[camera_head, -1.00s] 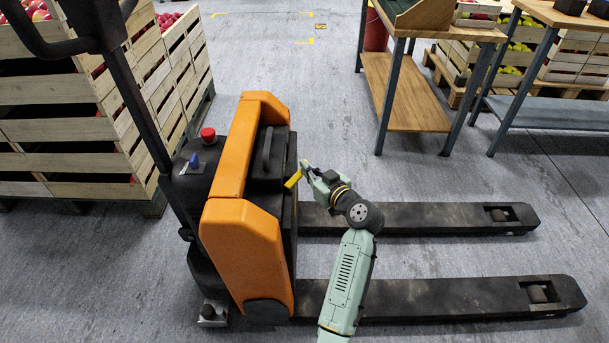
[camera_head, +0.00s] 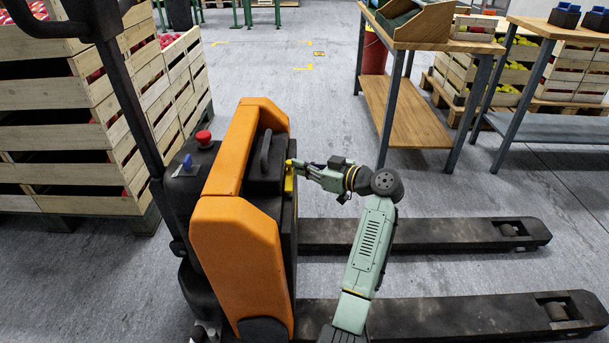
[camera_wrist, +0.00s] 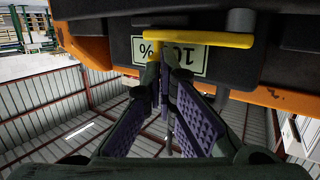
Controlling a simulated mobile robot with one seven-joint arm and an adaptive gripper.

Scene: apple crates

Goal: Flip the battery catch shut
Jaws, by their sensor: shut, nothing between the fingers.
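The yellow battery catch (camera_head: 289,178) is on the side of the black battery (camera_head: 266,167) in the orange pallet truck (camera_head: 238,235). In the head view it stands close along the battery's side. In the wrist view the catch (camera_wrist: 195,38) is a yellow bar across a "100%" label (camera_wrist: 188,58) that appears upside down. A black round pivot (camera_wrist: 241,20) is by its right end. My gripper (camera_head: 297,165) is shut and empty, its tips at the catch. In the wrist view the fingertips (camera_wrist: 163,58) are just below the bar; I cannot tell whether they touch it.
The truck's two black forks (camera_head: 420,233) extend right, beneath and beside my arm. Wooden apple crates (camera_head: 60,140) stand at left. A workbench (camera_head: 410,100) and another table (camera_head: 545,65) stand at the back right. The grey floor between is clear.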

